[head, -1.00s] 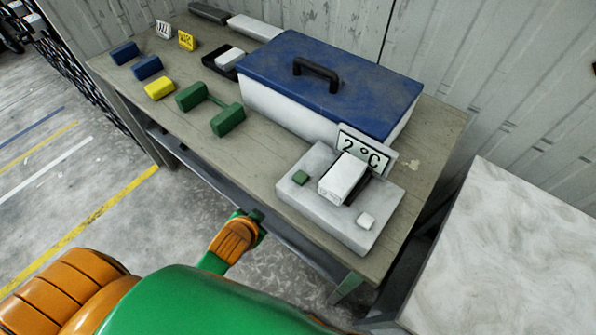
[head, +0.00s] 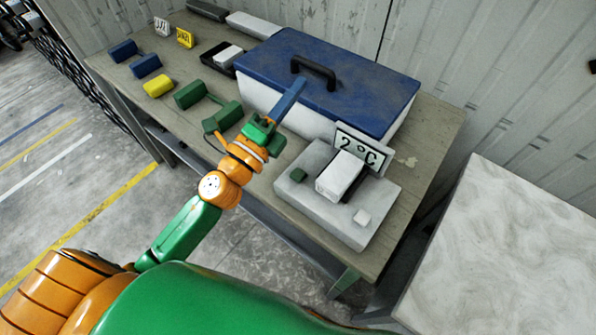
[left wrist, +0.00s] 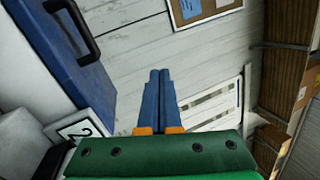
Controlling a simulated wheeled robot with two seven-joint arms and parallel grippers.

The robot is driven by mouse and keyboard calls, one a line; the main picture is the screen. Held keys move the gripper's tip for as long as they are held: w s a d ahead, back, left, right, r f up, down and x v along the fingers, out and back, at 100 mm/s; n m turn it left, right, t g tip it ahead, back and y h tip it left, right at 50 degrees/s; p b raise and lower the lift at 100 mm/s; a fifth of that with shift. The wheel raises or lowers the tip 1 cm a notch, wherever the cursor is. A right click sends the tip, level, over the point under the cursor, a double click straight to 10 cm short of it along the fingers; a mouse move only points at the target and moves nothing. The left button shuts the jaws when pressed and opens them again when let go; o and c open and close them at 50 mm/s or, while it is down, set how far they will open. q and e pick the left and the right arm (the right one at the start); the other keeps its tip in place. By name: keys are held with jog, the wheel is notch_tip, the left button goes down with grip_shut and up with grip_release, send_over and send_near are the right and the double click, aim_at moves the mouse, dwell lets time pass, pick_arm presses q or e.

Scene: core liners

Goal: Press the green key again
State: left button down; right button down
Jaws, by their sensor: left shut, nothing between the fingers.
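The green key (head: 298,174) is a small green block on the left of the grey device (head: 328,219). The device also bears a white block (head: 341,175), a white key (head: 362,217) and a display (head: 361,149) reading 2 °C. My left gripper (head: 297,84) is shut and empty, its blue fingers raised in front of the blue-lidded box, up and left of the green key and apart from it. In the left wrist view the blue fingers (left wrist: 158,75) lie together; the display's corner (left wrist: 78,130) shows, but the green key cannot be made out. My right gripper is out of view.
The blue-lidded white box (head: 270,107) stands behind the device. Green blocks (head: 190,94), a yellow block (head: 158,87) and blue blocks (head: 146,66) lie along the wooden table (head: 120,87). A pale surface (head: 510,240) stands at right.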

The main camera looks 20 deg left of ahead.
pick_arm(q)
jog(key=s+d+r+m+g+h, duration=0.3)
jog(key=d+m+g+h, duration=0.35)
jog(key=m, duration=0.75)
jog(key=m+g+y, duration=0.6)
jog(key=m+g, duration=0.1)
jog(key=m, duration=0.9)
send_over(293, 175)
notch_tip(293, 175, down, 12)
jog(key=shift+p, duration=0.35)
jog(key=shift+f, duration=0.15)
notch_tip(293, 175, down, 8)
jog(key=b, duration=0.6)
jog(key=shift+f, duration=0.15)
jog(key=shift+f+b, duration=0.25)
jog(key=shift+b, duration=0.1)
